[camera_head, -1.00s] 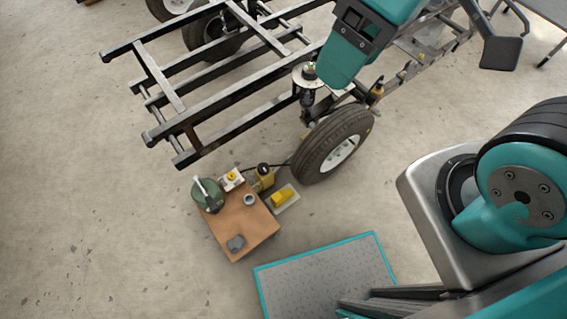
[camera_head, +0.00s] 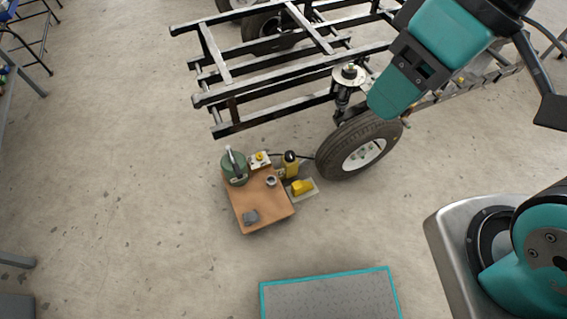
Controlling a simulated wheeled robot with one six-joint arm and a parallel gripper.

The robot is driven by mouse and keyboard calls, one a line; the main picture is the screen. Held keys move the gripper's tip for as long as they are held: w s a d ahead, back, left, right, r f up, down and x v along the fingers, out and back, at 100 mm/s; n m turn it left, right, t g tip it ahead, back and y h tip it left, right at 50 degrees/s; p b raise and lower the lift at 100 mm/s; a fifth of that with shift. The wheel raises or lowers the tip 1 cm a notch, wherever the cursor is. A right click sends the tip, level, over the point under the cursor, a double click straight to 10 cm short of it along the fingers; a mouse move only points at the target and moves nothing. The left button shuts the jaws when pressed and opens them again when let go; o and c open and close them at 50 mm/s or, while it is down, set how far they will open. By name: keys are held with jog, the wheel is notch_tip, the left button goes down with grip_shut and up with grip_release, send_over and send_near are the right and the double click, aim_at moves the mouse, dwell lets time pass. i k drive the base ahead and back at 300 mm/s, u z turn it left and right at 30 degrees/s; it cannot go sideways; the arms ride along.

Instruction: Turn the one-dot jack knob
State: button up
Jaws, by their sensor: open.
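A small white box with a round yellow knob (camera_head: 260,157) stands at the back edge of a low brown-topped stand (camera_head: 249,196). Just right of it is a yellow unit with a black round top (camera_head: 290,163), linked by a dark line toward the wheel. I cannot tell which of these is the one-dot jack knob; any dots are too small to see. A teal and black section of my arm hangs at the upper right, over the chassis and wheel.
A chassis frame (camera_head: 280,75) with a tire (camera_head: 345,140) and spring strut (camera_head: 342,95) stands behind. A green canister (camera_head: 235,168), grey cup (camera_head: 271,181) and grey lump (camera_head: 250,216) are on the stand. A yellow block (camera_head: 301,187) is right of it. A teal-edged mat (camera_head: 330,299) lies in front.

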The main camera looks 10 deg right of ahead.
aim_at(289, 156)
jog(key=u, duration=0.85)
jog(key=i, duration=0.7)
jog(key=z, duration=0.35)
